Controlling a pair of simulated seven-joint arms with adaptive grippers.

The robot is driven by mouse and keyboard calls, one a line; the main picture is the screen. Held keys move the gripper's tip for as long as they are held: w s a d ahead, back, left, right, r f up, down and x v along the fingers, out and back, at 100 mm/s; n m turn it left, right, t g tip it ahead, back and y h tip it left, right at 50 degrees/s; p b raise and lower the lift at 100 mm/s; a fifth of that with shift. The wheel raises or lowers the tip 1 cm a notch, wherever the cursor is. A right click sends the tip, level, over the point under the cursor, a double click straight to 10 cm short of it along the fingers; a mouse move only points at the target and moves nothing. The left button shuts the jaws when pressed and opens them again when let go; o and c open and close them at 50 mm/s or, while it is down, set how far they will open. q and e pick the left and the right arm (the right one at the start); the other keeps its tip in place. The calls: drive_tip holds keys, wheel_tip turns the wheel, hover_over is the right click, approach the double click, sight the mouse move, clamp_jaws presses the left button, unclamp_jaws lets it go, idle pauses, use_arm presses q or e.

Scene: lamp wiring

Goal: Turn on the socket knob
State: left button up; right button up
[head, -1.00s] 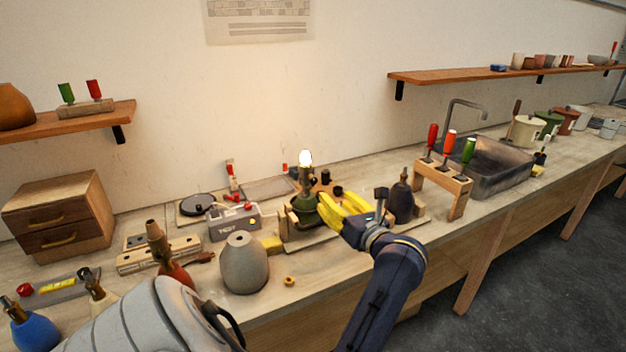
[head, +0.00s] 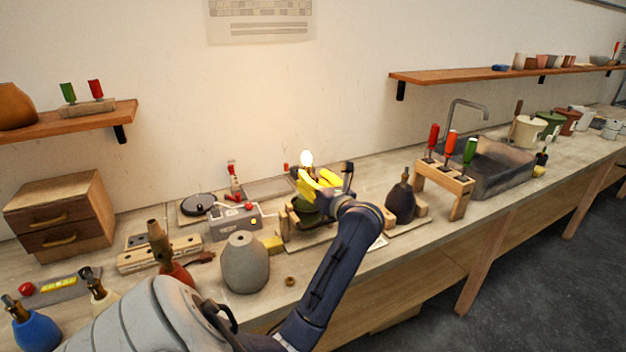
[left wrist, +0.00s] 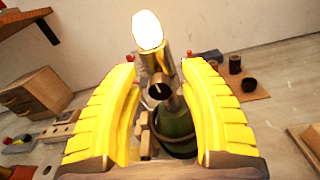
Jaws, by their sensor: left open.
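The lamp's lit bulb (head: 307,158) glows above its stand at the middle of the bench; the bulb (left wrist: 148,30) is large in the left wrist view. Under it is the brass socket (left wrist: 165,68), with a dark round knob (left wrist: 160,91) facing the camera. The lamp's green body (left wrist: 177,128) stands upright below. My left gripper (head: 303,182), with yellow fingers, is in front of the lamp at socket height. Its fingers are open, one on each side of the socket and knob, with gaps visible. In the head view the fingers hide most of the socket.
A grey test box (head: 234,222) and a grey vase-shaped lamp body (head: 245,262) stand left of the lamp. A dark lamp body (head: 401,202) and a wooden screwdriver rack (head: 446,180) stand to its right. The wall is close behind.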

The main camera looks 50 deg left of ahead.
idle(0.3)
use_arm(q)
clamp_jaws()
idle(0.4)
